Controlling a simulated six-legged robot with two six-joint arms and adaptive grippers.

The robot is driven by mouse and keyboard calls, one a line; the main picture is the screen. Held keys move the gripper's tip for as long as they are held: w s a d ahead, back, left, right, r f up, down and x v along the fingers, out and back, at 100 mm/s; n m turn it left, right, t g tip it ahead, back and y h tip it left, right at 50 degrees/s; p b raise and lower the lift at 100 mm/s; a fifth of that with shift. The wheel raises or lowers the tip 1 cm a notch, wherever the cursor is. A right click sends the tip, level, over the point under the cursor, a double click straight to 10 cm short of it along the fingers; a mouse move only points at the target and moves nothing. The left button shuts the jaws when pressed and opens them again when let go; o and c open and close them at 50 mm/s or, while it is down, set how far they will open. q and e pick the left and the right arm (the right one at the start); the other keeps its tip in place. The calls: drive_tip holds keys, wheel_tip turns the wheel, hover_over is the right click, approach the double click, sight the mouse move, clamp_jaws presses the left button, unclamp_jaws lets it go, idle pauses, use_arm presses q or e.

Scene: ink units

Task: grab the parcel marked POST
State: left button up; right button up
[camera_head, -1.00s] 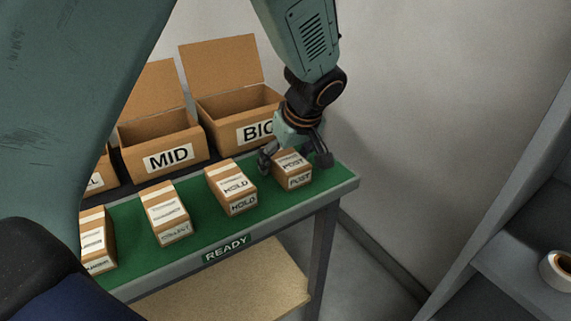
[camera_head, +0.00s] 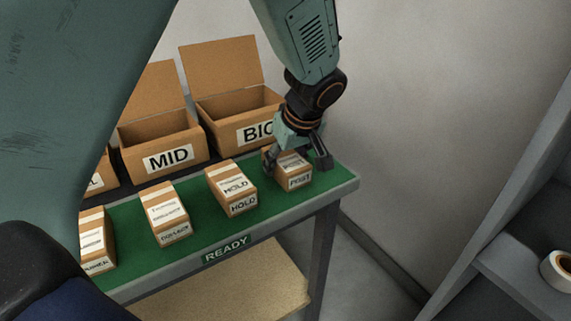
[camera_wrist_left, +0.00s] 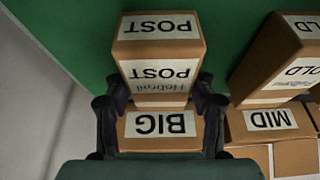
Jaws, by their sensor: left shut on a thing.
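The parcel marked POST (camera_head: 299,183) is a small brown box with white labels at the right end of the green table top. It stands just right of the parcel marked HOLD (camera_head: 243,207). My left gripper (camera_head: 296,162) reaches down from above with a finger on either side of the POST parcel and is shut on it. In the left wrist view the POST parcel (camera_wrist_left: 158,50) shows upside down, with my left gripper's fingers (camera_wrist_left: 158,104) at its sides. The parcel seems to rest on the table still. My right gripper is not in view.
More parcels (camera_head: 172,234) stand to the left on the green table top (camera_head: 268,226), whose front edge reads READY. Open boxes marked MID (camera_head: 190,150) and BIG (camera_head: 228,132) stand behind. A shelf with a tape roll (camera_head: 560,271) is at the right.

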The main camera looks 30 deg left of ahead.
use_arm(q)
drive_tip(key=c, duration=0.7)
drive_tip(key=shift+o, duration=0.2)
